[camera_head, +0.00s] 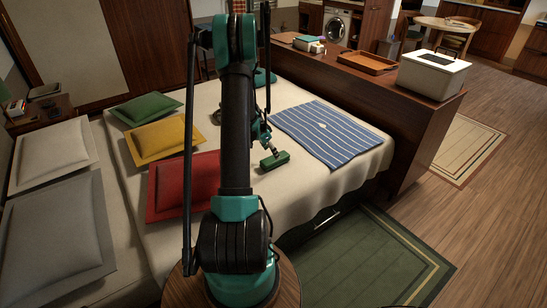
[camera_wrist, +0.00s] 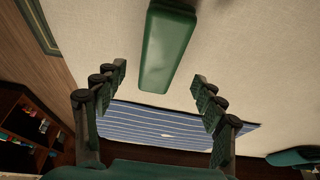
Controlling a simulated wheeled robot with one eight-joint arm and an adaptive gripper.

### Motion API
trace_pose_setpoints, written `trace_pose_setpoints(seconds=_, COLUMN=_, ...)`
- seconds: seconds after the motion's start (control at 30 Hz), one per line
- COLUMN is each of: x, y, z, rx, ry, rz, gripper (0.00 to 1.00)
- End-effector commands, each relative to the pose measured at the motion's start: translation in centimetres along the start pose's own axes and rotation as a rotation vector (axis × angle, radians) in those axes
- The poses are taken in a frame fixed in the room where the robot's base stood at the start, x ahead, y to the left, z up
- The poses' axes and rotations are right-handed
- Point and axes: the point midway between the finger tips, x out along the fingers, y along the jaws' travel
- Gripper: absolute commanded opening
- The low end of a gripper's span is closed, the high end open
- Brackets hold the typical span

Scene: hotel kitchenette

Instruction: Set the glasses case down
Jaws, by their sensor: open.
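The green glasses case (camera_head: 275,160) lies on the pale bed cover, left of the blue striped cloth. In the wrist view the case (camera_wrist: 168,45) is a long, dark green, rounded block, its near end between and just beyond the fingertips. My gripper (camera_wrist: 159,76) is open, with a finger on each side and clear gaps to the case. Neither finger visibly touches it. In the head view my gripper (camera_head: 264,139) is small and partly hidden behind my arm, close to the case.
The striped cloth (camera_head: 328,132) with a small white mark lies to the right on the bed (camera_head: 315,182). Red (camera_head: 183,183), yellow (camera_head: 161,138) and green (camera_head: 145,108) cushions are at left. A wooden cabinet (camera_head: 400,110) with a tray (camera_head: 366,62) and white box (camera_head: 432,76) borders the bed.

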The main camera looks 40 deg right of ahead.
Motion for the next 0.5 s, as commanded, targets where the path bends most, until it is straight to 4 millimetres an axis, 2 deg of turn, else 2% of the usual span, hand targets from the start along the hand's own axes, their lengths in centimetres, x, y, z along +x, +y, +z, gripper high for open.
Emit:
trace_pose_setpoints(seconds=0.03, x=-1.1, y=0.0, z=0.0, rx=-0.001, ry=0.000, rz=0.000, gripper=0.70)
trace_pose_setpoints(seconds=0.2, x=-3.7, y=0.0, z=0.0, rx=-0.001, ry=0.000, rz=0.000, gripper=0.70)
trace_pose_setpoints(seconds=0.33, x=-5.1, y=0.0, z=0.0, rx=-0.001, ry=0.000, rz=0.000, gripper=0.70)
trace_pose_setpoints(seconds=0.5, x=-5.8, y=0.0, z=0.0, rx=0.000, ry=0.000, rz=0.000, gripper=0.70)
